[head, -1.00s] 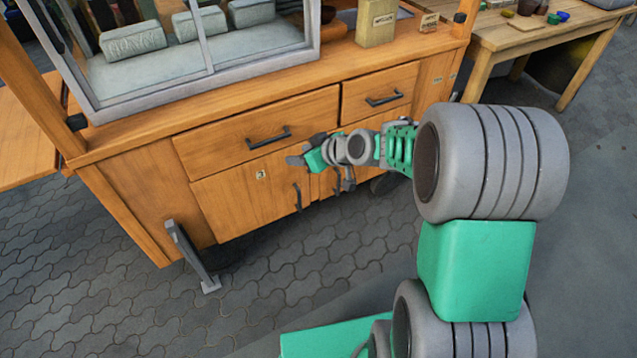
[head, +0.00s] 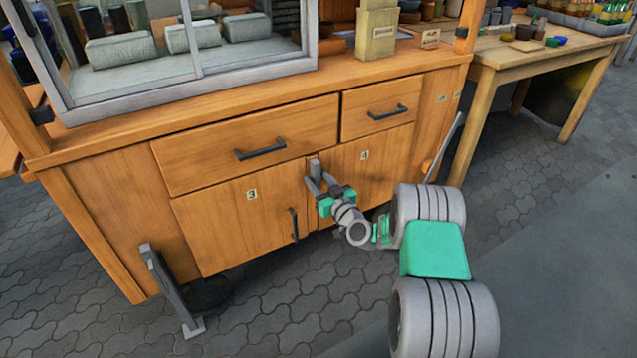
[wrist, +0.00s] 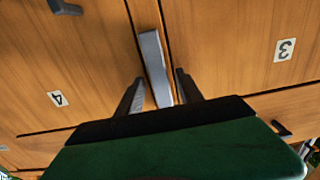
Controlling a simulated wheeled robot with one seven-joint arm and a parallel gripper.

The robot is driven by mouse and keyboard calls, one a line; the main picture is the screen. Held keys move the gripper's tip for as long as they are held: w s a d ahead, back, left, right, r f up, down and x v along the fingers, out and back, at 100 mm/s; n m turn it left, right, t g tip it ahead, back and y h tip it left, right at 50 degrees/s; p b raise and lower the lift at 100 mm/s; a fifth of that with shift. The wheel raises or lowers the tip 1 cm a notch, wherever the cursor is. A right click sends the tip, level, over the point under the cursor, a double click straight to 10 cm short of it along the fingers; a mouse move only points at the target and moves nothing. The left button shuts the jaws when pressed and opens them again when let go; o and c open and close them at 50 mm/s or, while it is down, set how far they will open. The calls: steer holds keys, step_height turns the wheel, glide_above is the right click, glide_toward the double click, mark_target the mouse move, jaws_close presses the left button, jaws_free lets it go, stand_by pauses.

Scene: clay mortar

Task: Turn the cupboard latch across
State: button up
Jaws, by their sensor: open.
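The latch (wrist: 154,62) is a pale grey bar on the cupboard front, in the upside-down wrist view. It lies roughly along the seam between door 3 (wrist: 235,45) and door 4 (wrist: 95,60). My gripper (wrist: 158,88) is open, one finger to each side of the latch's near part; I cannot tell whether either finger touches it. In the head view, my gripper (head: 321,178) is at the top of the seam between the doors, below the drawers. It hides most of the latch there.
A drawer handle (head: 260,149) sits above door 3, and another drawer handle (head: 387,112) above door 4. Door 3's dark handle (head: 294,224) is left of my gripper. A grey prop leg (head: 168,290) stands at front left.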

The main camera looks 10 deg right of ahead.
steer(key=shift+c, duration=0.5)
jaws_close()
